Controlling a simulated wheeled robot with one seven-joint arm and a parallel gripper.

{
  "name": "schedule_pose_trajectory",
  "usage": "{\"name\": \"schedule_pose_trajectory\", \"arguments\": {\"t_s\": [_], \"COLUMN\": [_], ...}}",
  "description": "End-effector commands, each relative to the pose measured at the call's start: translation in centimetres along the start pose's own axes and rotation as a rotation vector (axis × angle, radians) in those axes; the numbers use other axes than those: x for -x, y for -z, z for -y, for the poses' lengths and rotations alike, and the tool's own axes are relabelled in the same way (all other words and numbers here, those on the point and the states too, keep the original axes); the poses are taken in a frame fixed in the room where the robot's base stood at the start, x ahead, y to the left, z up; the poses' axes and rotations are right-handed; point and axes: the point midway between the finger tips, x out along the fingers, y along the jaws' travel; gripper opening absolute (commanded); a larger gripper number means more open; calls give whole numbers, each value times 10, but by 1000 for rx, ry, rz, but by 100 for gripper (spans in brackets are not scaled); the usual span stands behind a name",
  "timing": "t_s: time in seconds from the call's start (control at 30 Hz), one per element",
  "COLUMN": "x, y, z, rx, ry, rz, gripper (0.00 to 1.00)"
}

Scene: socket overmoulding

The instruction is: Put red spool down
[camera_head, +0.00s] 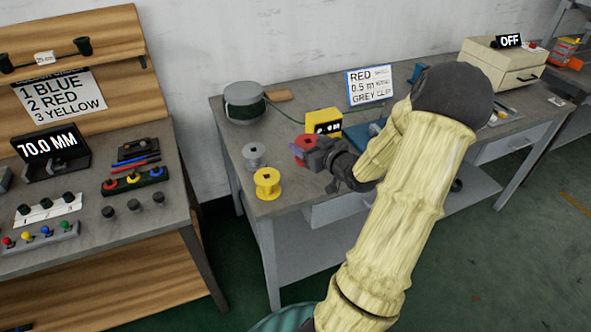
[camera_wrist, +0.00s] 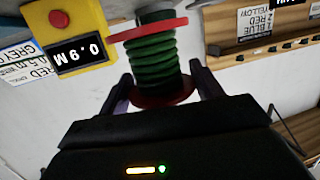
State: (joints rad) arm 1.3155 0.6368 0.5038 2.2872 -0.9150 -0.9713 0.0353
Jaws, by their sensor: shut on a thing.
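The red spool (camera_wrist: 175,98) has red flanges and green wire wound around its middle. My gripper (camera_wrist: 165,92) is shut on it, with one finger on each side, in the wrist view. In the head view the red spool (camera_head: 303,146) shows at the end of my gripper (camera_head: 318,157), over the middle bench near its left part. My gripper partly hides it there. I cannot tell whether the spool touches the bench top.
A yellow spool (camera_head: 267,184) and a grey spool (camera_head: 254,156) stand on the bench to the left. A yellow meter box (camera_head: 323,123) is just behind the red spool. A large wire drum (camera_head: 244,103) stands at the back left. A card (camera_head: 370,86) reads RED.

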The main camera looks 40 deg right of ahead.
Motion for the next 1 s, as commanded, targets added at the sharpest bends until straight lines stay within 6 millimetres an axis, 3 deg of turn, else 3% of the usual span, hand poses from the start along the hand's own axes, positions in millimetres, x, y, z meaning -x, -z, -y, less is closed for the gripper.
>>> {"name": "schedule_pose_trajectory", "arguments": {"t_s": [0.03,0.2,0.57,0.83,1.0], "x": [-3,-8,-9,-15,-16], "y": [-13,-39,-44,-75,-80], "z": [1,0,0,0,0], "rx": [-5,-5,0,-4,1], "ry": [1,0,0,1,0], "rz": [1,1,0,2,0], "gripper": [43,43,43,43,43]}}
